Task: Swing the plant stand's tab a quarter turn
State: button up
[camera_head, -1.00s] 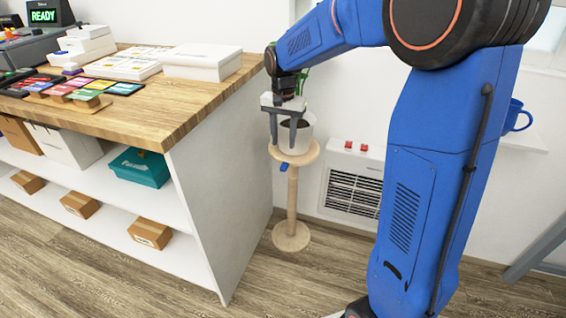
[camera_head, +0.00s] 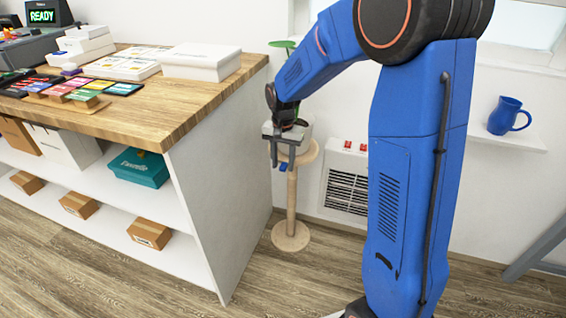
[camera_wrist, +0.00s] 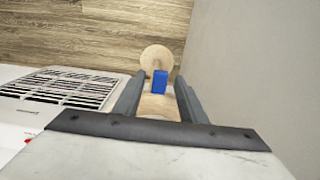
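The wooden plant stand (camera_head: 292,205) stands at the right end of the counter, with its round top partly hidden by my gripper. Its small blue tab (camera_head: 283,167) sticks out just under the top. My gripper (camera_head: 283,165) points down in front of the top's near edge, close to the tab. In the wrist view the tab (camera_wrist: 160,82) shows in the gap between the two dark fingers (camera_wrist: 159,80), which stand apart with space on both sides. I cannot tell whether the fingertips reach down to the tab's level. The pot is mostly hidden; a green leaf (camera_head: 283,43) shows above my arm.
The wooden counter (camera_head: 190,95) and its white side panel stand close left of the stand. A white wall heater (camera_head: 346,185) with red switches is close right. A blue mug (camera_head: 507,115) sits on a ledge further right. The floor in front is clear.

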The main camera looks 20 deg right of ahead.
grip_shut()
jog(key=shift+a, duration=0.15)
jog(key=w+a+m, duration=0.4)
jog(key=w+m, duration=0.2)
jog(key=m, duration=0.1)
jog(key=shift+w+a+m, duration=0.2)
jog(key=shift+w+m, duration=0.1)
dwell(0.7)
dwell(0.5)
grip_release()
